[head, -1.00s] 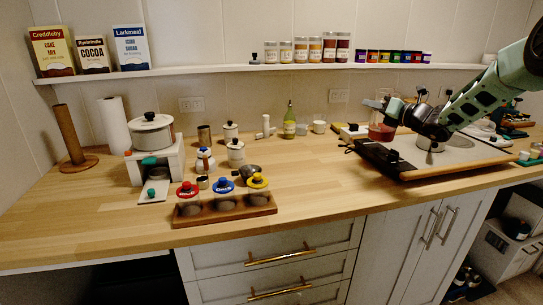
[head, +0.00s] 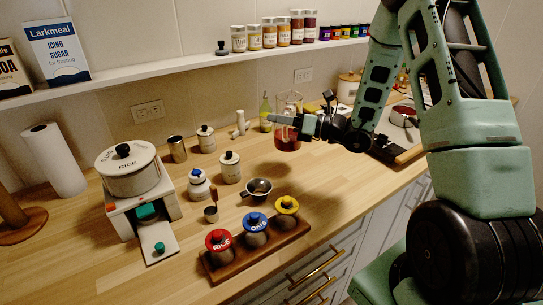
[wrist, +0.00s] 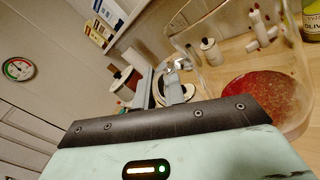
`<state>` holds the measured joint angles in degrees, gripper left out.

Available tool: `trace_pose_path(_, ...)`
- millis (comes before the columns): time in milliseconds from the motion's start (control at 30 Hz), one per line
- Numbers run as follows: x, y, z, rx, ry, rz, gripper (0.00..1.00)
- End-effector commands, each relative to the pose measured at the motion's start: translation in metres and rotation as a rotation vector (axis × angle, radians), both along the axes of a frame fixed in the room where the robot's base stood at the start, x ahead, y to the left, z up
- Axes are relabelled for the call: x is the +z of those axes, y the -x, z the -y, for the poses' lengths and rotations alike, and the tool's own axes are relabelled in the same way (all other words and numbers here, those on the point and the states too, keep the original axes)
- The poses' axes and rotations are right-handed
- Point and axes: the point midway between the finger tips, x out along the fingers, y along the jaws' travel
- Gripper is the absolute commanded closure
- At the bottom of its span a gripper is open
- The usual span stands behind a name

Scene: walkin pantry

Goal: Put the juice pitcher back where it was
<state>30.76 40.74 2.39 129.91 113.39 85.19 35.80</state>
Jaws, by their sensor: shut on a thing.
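The juice pitcher (head: 288,137) is a clear vessel with red juice in the bottom. In the head view it is over the back of the wooden counter, near the green-capped bottle (head: 265,112). My gripper (head: 285,119) is shut on the pitcher from the right, with a pale finger across its upper part. In the wrist view the clear pitcher wall and red juice (wrist: 262,100) fill the right side, beside my gripper's fingers (wrist: 163,88). I cannot tell whether the pitcher's base touches the counter.
Left of the pitcher stand white canisters (head: 229,168), a small pan (head: 258,188) and a rack of lidded jars (head: 255,238). Bare counter shows in front of the pitcher.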

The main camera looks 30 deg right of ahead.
Motion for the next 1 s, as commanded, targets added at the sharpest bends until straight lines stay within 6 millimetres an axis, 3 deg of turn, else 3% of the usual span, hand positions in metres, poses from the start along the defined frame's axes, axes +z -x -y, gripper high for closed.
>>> trace_pose_path(200, -0.033, 0.0, -0.001, 0.0, -0.002, -0.003, 1.0)
trace_pose_path(467, -0.053, 0.0, -0.001, 0.001, 0.0, 0.0, 1.0)
trace_pose_path(700, -0.081, -0.001, 0.0, 0.001, -0.001, -0.001, 1.0)
trace_pose_path(1000, -0.09, 0.0, 0.0, 0.001, 0.001, 0.003, 1.0)
